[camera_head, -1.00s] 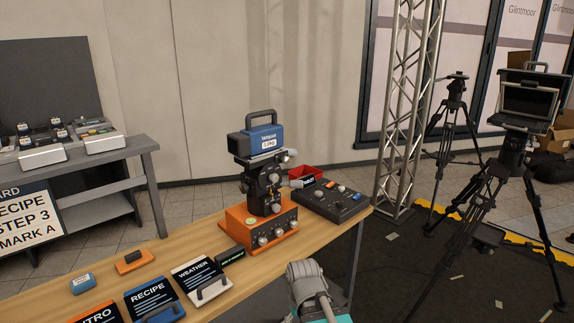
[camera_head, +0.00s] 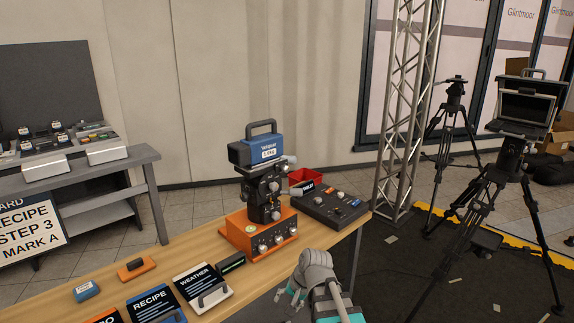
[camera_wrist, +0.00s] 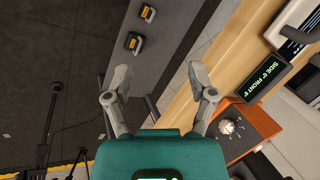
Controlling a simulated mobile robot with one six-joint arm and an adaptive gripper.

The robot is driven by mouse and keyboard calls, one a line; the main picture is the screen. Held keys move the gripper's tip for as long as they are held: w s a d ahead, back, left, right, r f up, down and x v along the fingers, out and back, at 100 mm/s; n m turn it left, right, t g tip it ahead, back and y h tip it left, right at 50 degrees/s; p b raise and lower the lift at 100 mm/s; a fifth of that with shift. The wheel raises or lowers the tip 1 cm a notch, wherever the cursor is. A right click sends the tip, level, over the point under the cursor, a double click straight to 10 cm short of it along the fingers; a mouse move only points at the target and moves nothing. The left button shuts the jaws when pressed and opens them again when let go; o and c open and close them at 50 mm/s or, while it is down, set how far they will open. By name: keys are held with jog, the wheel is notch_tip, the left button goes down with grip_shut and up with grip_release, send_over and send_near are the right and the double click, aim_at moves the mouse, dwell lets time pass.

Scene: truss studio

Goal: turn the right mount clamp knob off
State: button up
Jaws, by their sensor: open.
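A black mount head (camera_head: 264,192) stands on an orange base box (camera_head: 258,236) on the wooden table and carries a blue block with a handle (camera_head: 264,147). A pale knob (camera_head: 290,160) sticks out at the right of the mount's top plate. Several silver knobs line the box's front; I cannot read any knob's marking. My gripper (camera_head: 291,292) is open and empty, in front of the table edge and apart from the mount. In the wrist view its fingers (camera_wrist: 160,94) are spread, with the orange box (camera_wrist: 249,132) and one silver knob (camera_wrist: 227,126) at the right.
A dark control panel (camera_head: 335,205) and a red bin (camera_head: 302,178) lie right of the mount. Label cards, including the weather card (camera_head: 203,285), lie at the table's front left. A truss (camera_head: 408,110) and tripods stand at the right. A grey bench (camera_head: 120,165) is at the left.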

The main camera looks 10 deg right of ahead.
jog(key=w+r+m+t+y+p, duration=0.3)
jog(key=w+r+m, duration=0.3)
jog(key=w+r, duration=0.1)
jog(key=m+t+y+p, duration=0.2)
jog(key=m+t+p, duration=0.65)
jog(key=m, duration=1.05)
send_near(287, 170)
jog(key=s+d+f+t+b, duration=0.1)
jog(key=s+d+t+b, duration=0.1)
jog(key=s, duration=0.1)
jog(key=shift+s+a+f+n, duration=0.1)
jog(key=shift+a+n, duration=0.1)
jog(key=shift+n, duration=0.1)
jog(key=shift+a, duration=0.1)
jog(key=shift+x, duration=6.85)
jog(key=shift+f, duration=0.15)
grip_shut()
